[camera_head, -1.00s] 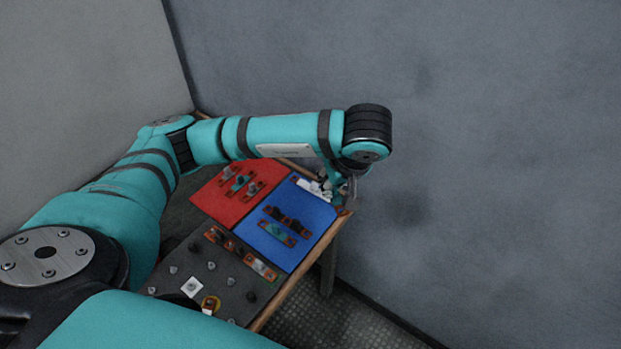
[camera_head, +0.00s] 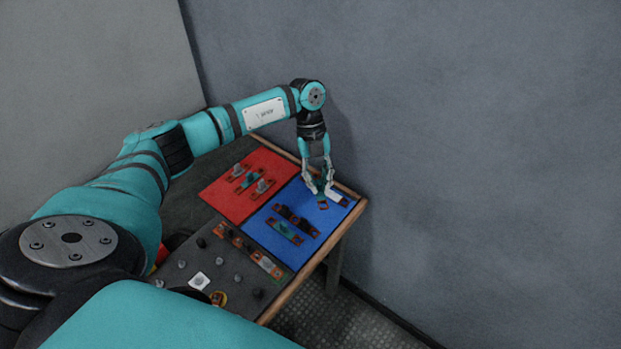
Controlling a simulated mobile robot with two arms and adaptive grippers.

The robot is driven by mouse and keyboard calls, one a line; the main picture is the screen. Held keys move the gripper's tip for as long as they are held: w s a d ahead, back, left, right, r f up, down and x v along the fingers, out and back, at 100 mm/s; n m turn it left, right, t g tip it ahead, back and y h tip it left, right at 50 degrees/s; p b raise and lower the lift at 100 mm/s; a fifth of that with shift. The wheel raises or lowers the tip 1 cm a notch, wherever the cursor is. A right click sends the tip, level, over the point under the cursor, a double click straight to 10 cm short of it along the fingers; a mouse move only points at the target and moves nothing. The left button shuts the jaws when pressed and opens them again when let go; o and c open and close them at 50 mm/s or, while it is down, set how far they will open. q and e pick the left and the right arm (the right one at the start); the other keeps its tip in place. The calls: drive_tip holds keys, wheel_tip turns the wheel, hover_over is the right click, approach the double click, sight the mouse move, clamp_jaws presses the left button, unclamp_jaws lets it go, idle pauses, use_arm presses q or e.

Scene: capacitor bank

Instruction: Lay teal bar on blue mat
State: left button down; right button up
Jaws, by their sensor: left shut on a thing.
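My left gripper (camera_head: 319,187) points down over the far right part of the blue mat (camera_head: 262,235). It is shut on a small teal bar (camera_head: 323,202) with a copper-coloured end, partly hidden by the fingers. The bar is at or just above the mat; I cannot tell whether it touches. A white bar (camera_head: 339,199) lies on the mat just right of it. Another teal bar (camera_head: 285,232) and a dark bar (camera_head: 296,220) lie nearer on the same mat. My right gripper is not in view.
A red mat (camera_head: 221,201) with several bars lies left of the blue mat. The dark near panel (camera_head: 190,246) carries knobs and more bars. The wooden table edge (camera_head: 323,250) runs along the right, close to the grey wall (camera_head: 480,150).

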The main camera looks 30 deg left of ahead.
use_arm(q)
drive_tip(key=shift+w+a+f+n+t+h+b, duration=0.15)
drive_tip(key=shift+a+f+n+t+b, duration=0.35)
drive_tip(key=shift+f+n+b, duration=0.5)
drive_tip(key=shift+w+a+f+n+t+h+b, duration=0.1)
drive_tip(key=shift+a+f+n+t+b, duration=0.45)
drive_tip(key=shift+f+n, duration=0.85)
drive_tip(key=shift+w+a+f+n+t+h+b, duration=0.15)
drive_tip(key=shift+a+f+n+t+b, duration=0.5)
drive_tip(key=shift+n, duration=0.85)
drive_tip(key=shift+b+x, duration=0.4)
drive_tip(key=shift+x, duration=0.6)
drive_tip(key=shift+a+f, duration=0.15)
drive_tip(key=shift+a, duration=0.05)
drive_tip(key=shift+f, duration=0.4)
drive_tip(key=c, duration=1.3)
unclamp_jaws()
